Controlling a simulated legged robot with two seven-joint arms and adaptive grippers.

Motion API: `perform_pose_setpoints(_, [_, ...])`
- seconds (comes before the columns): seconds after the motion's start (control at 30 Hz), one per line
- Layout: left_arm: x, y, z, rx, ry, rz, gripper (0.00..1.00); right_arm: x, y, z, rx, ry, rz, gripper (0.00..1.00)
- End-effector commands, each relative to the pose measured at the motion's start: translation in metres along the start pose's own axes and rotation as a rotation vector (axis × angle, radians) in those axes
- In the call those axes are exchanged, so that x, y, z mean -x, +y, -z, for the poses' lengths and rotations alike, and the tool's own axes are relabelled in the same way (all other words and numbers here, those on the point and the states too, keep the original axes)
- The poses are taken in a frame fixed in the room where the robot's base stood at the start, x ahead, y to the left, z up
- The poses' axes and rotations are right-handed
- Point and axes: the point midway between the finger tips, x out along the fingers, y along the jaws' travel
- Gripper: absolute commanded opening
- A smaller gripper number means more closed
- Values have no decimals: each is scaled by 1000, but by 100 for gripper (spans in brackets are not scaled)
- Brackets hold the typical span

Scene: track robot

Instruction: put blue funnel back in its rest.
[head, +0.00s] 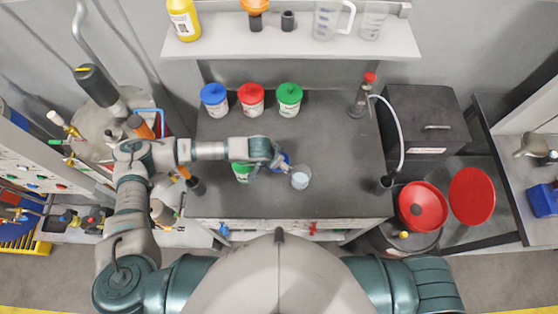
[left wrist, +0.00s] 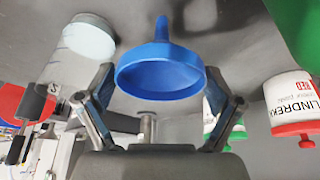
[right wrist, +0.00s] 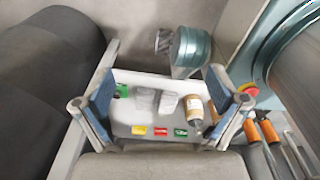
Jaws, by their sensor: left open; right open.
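The blue funnel (left wrist: 160,72) lies between the spread fingers of my left gripper (left wrist: 158,78), its spout pointing towards the worktop. The fingers look apart from it. In the head view the funnel (head: 284,159) shows only partly beside my left gripper (head: 273,157), above the worktop next to a clear beaker. On the shelf a short dark cylinder (head: 287,21) stands empty beside another that holds an orange funnel (head: 255,5); it looks like a rest. My right gripper (right wrist: 160,95) is open and empty, away from the worktop and outside the head view.
The clear beaker (head: 301,177) stands close right of my left gripper. Blue (head: 214,98), red (head: 251,98) and green-lidded (head: 288,98) tubs stand at the back under the shelf (head: 300,40). The worktop's right half is mostly clear.

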Motion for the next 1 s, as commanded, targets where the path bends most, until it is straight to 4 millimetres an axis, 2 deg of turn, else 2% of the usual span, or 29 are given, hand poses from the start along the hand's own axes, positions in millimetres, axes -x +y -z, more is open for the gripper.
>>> perform_pose_setpoints(0.17, [-1, -1, -1, 1, 1, 0, 92, 0, 8, -4, 4, -6, -9, 96])
perform_pose_setpoints(0.27, [0, -2, -2, 1, 1, -1, 72, 0, 10, -4, 5, -6, -12, 96])
perform_pose_setpoints(0.3, [0, -2, -2, 1, 1, -1, 62, 0, 11, -4, 5, -6, -12, 96])
perform_pose_setpoints(0.33, [0, -2, -2, 1, 1, -1, 57, 0, 11, -4, 5, -7, -12, 96])
perform_pose_setpoints(0.43, [0, -2, -1, 1, 1, -1, 57, 0, 10, -4, 5, -6, -12, 96])
perform_pose_setpoints(0.47, [0, -1, -1, 1, 1, -1, 53, 0, 10, -4, 5, -6, -12, 96])
perform_pose_setpoints(0.77, [2, -1, 1, 1, 0, 0, 53, -2, -1, -2, -1, -3, 1, 96])
perform_pose_setpoints(1.0, [26, 0, 12, -1, 5, 1, 53, -14, -1, -3, 0, -3, 1, 96])
